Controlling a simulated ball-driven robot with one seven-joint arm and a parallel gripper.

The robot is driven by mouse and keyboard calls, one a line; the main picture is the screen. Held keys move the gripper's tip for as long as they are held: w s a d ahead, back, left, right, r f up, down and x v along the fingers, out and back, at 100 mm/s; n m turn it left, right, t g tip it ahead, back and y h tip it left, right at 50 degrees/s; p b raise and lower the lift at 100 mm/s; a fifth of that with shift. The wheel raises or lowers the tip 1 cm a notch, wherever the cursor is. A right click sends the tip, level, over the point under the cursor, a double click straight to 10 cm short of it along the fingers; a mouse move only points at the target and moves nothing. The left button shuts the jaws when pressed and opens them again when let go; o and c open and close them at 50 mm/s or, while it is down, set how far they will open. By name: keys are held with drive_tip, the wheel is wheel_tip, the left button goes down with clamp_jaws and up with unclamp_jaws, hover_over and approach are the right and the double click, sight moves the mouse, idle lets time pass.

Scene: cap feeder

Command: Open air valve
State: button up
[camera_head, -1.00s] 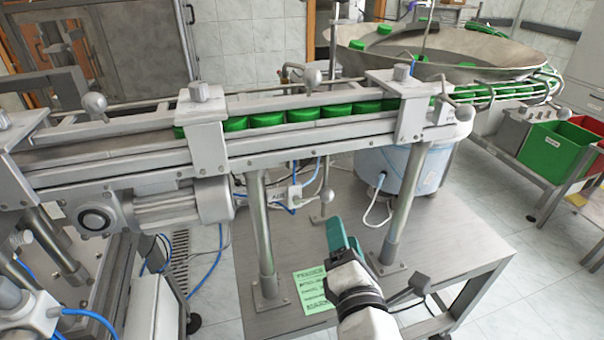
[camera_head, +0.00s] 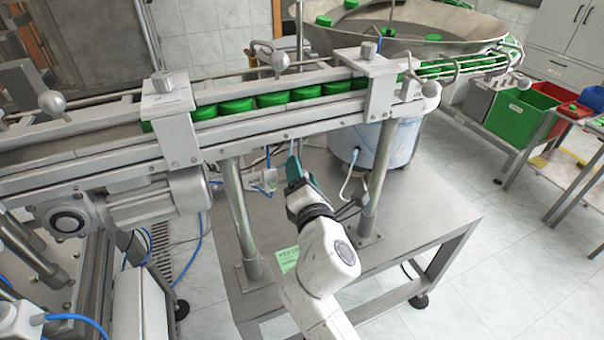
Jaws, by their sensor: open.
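A small white fitting with blue hoses (camera_head: 262,180), likely the air valve, sits under the conveyor between its two front legs. It is too small to make out a handle or its position. My gripper (camera_head: 296,168), teal and dark, is just to the right of this fitting, below the conveyor's lower edge. Its jaws are open, and I see nothing held in them. The fingertips are small and partly lost against the conveyor and hoses, so I cannot tell whether they touch anything.
The conveyor (camera_head: 270,128) carrying green caps (camera_head: 236,107) runs above my gripper. Metal legs (camera_head: 240,215) (camera_head: 378,180) stand on either side, and a blue-white drum (camera_head: 400,145) is at right. A green paper (camera_head: 288,259) lies on the steel table (camera_head: 420,215).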

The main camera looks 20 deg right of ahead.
drive_tip(key=shift+c, duration=0.2)
clamp_jaws()
idle(0.4)
